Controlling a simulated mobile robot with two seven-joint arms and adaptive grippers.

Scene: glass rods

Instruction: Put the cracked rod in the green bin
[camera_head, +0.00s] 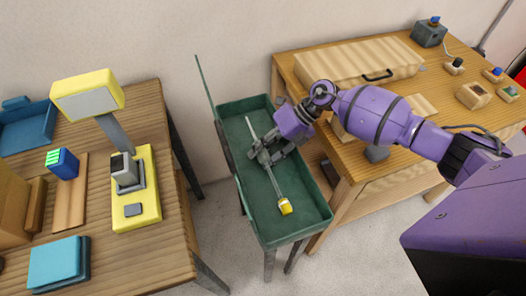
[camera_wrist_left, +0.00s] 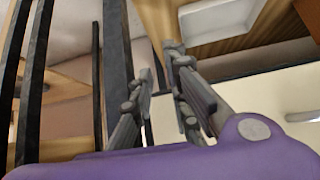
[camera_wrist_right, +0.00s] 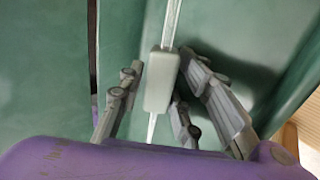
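The green bin (camera_head: 309,223) stands between two tables in the head view; its green surface fills much of the right wrist view (camera_wrist_right: 40,90). A thin pale rod (camera_head: 273,183) with a yellow end lies lengthwise within the bin's outline; I cannot make out a crack. The rod also shows in the right wrist view (camera_wrist_right: 172,22), with a pale grey block on it. My right gripper (camera_head: 263,150) is over the bin, its fingers apart on either side of the block, with gaps visible. My left gripper (camera_wrist_left: 160,60) is open and empty, outside the head view.
The left wooden table (camera_head: 100,262) holds a yellow lamp-like device (camera_head: 136,215), a blue block (camera_head: 62,163) and a teal box (camera_head: 58,263). The right wooden table (camera_head: 290,68) holds a wooden case (camera_head: 345,65) and several small items. Dark upright bars (camera_wrist_left: 32,80) stand near my left gripper.

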